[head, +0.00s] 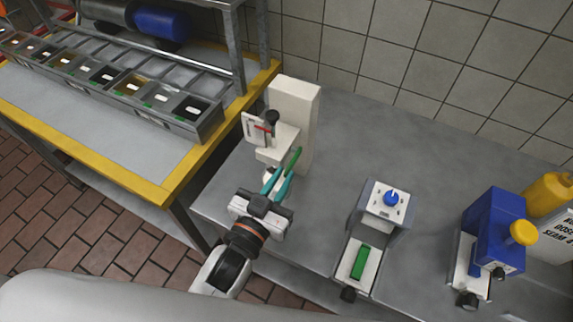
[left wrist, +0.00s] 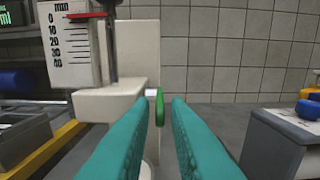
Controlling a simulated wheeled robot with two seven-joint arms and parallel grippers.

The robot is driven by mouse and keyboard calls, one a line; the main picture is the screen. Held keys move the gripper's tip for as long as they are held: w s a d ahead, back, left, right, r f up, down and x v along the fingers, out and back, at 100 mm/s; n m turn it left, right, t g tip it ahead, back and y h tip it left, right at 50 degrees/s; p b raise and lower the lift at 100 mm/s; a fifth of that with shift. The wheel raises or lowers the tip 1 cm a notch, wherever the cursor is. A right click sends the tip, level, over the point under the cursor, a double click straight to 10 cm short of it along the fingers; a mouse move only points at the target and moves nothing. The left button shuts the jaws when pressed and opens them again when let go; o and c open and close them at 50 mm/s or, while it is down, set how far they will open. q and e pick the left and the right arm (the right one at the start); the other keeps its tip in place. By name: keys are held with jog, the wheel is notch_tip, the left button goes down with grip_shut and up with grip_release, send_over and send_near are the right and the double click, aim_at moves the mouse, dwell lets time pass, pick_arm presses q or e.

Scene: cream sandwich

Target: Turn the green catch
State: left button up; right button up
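The green catch (head: 294,160) is a slim upright lever on the side of a white dispenser (head: 294,105). In the left wrist view the catch (left wrist: 159,108) shows between and beyond my fingertips, with a small white piece at its top. My left gripper (head: 278,178) has teal fingers, which are apart and point at the catch. In the left wrist view the gap of the left gripper (left wrist: 162,102) looks empty. I cannot tell whether a finger touches the catch. My right gripper is not in view.
A scale with a red pointer (left wrist: 85,15) is on the dispenser's left. A grey machine with a blue knob (head: 391,198) and green block (head: 360,262) stands to the right. A blue machine (head: 492,225) is farther right. A yellow-edged table (head: 150,190) is left.

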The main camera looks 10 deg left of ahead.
pick_arm(q)
jog(key=shift+x, duration=1.4)
jog(key=shift+s, duration=0.1)
jog(key=shift+c, duration=0.4)
